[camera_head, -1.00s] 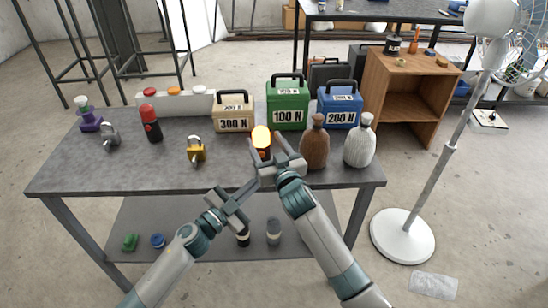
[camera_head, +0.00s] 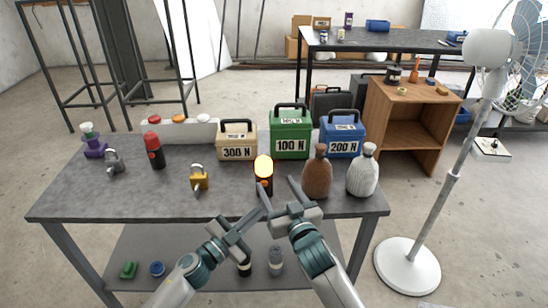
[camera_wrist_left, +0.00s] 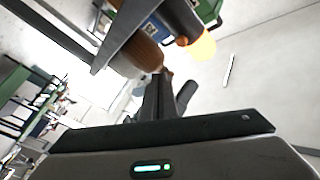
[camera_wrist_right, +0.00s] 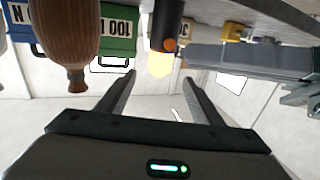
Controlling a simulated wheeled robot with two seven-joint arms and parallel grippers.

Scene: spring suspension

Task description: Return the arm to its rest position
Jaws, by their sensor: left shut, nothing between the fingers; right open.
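My right gripper (camera_head: 278,186) is open and empty at the table's front edge. It is just in front of a dark cylinder with a glowing yellow top (camera_head: 264,172), which stands upright on the table. In the right wrist view, the open fingers (camera_wrist_right: 158,85) are apart from that cylinder (camera_wrist_right: 166,25). My left gripper (camera_head: 238,228) is shut and empty, lower and to the left, in front of the table edge. Its finger also shows in the left wrist view (camera_wrist_left: 157,92).
The grey table (camera_head: 110,200) holds a brown bottle (camera_head: 318,175) and a white bottle (camera_head: 362,174) close right of my right gripper. A yellow padlock (camera_head: 199,180) is left. Cases marked 300 N (camera_head: 237,142), 100 N (camera_head: 291,135) and 200 N (camera_head: 341,137) stand behind.

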